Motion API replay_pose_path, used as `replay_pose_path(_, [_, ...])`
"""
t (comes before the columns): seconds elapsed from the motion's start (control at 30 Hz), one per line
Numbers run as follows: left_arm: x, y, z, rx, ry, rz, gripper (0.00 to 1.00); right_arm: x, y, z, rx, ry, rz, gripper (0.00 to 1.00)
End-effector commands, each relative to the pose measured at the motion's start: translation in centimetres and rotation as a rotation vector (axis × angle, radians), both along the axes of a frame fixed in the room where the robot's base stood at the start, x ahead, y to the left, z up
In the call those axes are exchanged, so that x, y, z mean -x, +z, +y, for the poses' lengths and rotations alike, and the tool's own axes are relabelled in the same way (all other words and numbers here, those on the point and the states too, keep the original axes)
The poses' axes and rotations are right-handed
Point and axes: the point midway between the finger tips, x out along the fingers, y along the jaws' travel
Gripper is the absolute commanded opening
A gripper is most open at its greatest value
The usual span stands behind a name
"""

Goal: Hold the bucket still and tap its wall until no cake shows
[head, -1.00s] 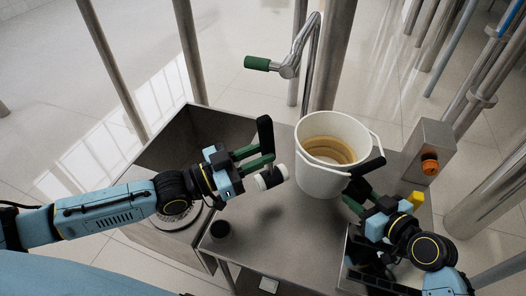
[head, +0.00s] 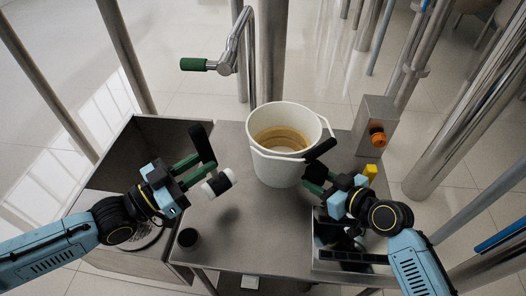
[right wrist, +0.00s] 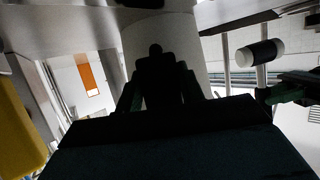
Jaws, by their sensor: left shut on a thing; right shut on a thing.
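The white bucket (head: 275,170) stands upright on the metal table. Tan cake (head: 281,136) shows inside it as a band around the inner wall. My left gripper (head: 194,171) is shut on a mallet, left of the bucket. The mallet's white and black head (head: 218,183) is apart from the bucket wall, and the head also shows in the right wrist view (right wrist: 260,52). My right gripper (head: 316,182) is at the bucket's right side, shut on its black handle (head: 321,150). In the right wrist view the grip is a dark silhouette against the bucket (right wrist: 200,50).
A metal box with an orange knob (head: 377,138) stands at the table's back right. A tap with a green handle (head: 193,65) is behind the table. An open bin (head: 135,120) adjoins the table's left side.

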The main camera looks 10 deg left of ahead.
Motion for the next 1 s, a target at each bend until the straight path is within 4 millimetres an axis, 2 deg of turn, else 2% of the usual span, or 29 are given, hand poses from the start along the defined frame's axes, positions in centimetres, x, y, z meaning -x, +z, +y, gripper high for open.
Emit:
replay_pose_path(0.03, [0.0,0.1,0.0,0.002,0.0,-0.004,0.0,0.3,-0.6,0.0,0.007,0.003,0.014,0.0])
replay_pose_path(0.47, [-0.2,0.2,-0.2,0.004,0.0,-0.005,0.0,0.3,-0.6,-0.1,0.008,0.003,0.013,0.0])
replay_pose_path(1.0, [-3.7,0.9,-3.8,0.001,-0.002,-0.01,0.0,0.2,-0.6,-0.1,0.009,0.002,0.012,0.0])
